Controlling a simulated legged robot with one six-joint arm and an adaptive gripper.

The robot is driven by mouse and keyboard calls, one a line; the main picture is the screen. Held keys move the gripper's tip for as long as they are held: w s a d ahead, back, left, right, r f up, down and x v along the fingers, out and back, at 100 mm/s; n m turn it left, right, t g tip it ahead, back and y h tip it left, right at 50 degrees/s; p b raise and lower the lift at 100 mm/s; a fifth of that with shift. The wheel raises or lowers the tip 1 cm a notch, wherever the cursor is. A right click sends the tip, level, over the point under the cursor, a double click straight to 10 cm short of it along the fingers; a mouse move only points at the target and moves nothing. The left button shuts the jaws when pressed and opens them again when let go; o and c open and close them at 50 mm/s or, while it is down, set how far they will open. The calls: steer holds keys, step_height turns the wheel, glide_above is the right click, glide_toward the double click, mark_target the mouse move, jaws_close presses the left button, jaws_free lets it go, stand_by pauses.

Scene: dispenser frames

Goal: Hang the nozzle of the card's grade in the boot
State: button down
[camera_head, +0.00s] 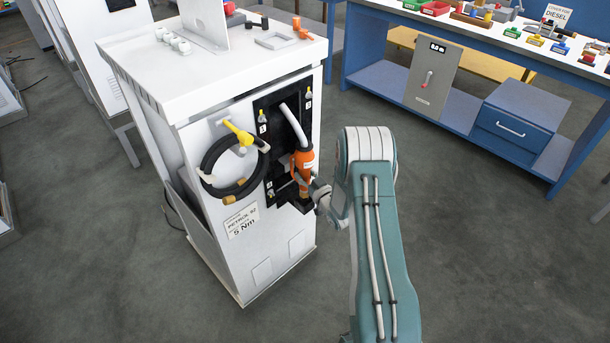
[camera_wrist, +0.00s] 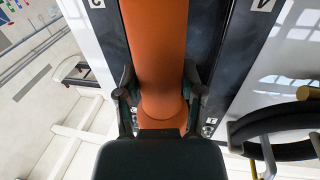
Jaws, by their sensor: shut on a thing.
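The orange nozzle (camera_head: 304,160) is at the black boot panel (camera_head: 264,112) on the front of the white dispenser. A grey piece runs up from its top. My gripper (camera_head: 308,187) is shut on the nozzle's lower part. In the wrist view the nozzle (camera_wrist: 157,50) stands between the two fingers of my gripper (camera_wrist: 160,92). I cannot tell whether the nozzle is seated in the boot or held just before it. The card (camera_head: 242,220) on the dispenser's front reads petrol 92 and 5 Nm.
A coiled black hose (camera_head: 207,163) with a yellow-handled piece (camera_head: 238,133) hangs left of the boot. Small parts lie on the dispenser's white top (camera_head: 140,68). A blue workbench (camera_head: 372,80) with coloured parts and a diesel sign (camera_head: 557,15) stands at back right. The floor in front is clear.

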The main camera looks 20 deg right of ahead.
steer(key=shift+f, duration=2.65)
stand_by(0.8)
steer(key=shift+c, duration=0.6)
jaws_free()
steer(key=shift+f, duration=0.15)
steer(key=s+d, duration=0.1)
steer(key=s, duration=1)
steer(key=shift+s+d, duration=0.4)
